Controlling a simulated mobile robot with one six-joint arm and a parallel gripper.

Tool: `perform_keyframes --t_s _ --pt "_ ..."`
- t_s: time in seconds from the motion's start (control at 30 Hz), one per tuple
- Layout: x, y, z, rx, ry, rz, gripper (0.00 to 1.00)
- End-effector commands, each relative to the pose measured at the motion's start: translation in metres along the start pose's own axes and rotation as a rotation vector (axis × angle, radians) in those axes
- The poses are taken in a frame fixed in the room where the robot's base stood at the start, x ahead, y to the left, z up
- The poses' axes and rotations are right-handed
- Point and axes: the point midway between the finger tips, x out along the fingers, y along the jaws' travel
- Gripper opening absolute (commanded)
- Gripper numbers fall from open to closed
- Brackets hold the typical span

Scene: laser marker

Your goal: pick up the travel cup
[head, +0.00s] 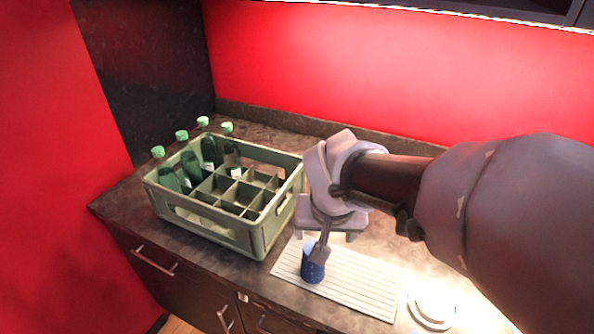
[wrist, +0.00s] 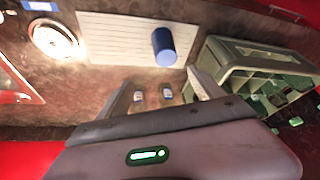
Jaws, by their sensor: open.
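The travel cup (head: 311,268) is a small dark blue cylinder. It stands upright on a white ribbed mat (head: 365,284), near the mat's left end. In the wrist view the cup (wrist: 163,46) appears beyond the fingers, apart from them, with its light blue top visible. My gripper (head: 325,240) is over the mat, just behind and above the cup. One finger overlaps the cup's upper right edge in the head view. In the wrist view my gripper (wrist: 155,88) is open, with nothing between its fingers.
A green bottle crate (head: 262,236) with several green-capped bottles stands left of the cup, close to my gripper. A white round dish (head: 432,306) lies right of the mat. The counter's front edge is near the cup. A red wall is behind.

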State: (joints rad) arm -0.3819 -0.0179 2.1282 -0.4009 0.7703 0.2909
Motion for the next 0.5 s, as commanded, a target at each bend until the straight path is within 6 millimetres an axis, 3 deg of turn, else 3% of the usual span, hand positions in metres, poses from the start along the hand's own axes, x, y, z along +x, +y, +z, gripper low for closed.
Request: perform_keyframes --t_s 0.3,0.5 --pt "0.090 -0.006 0.001 -0.021 -0.007 0.007 0.77" --pt "0.127 -0.006 -0.001 -0.020 -0.005 0.006 0.77"
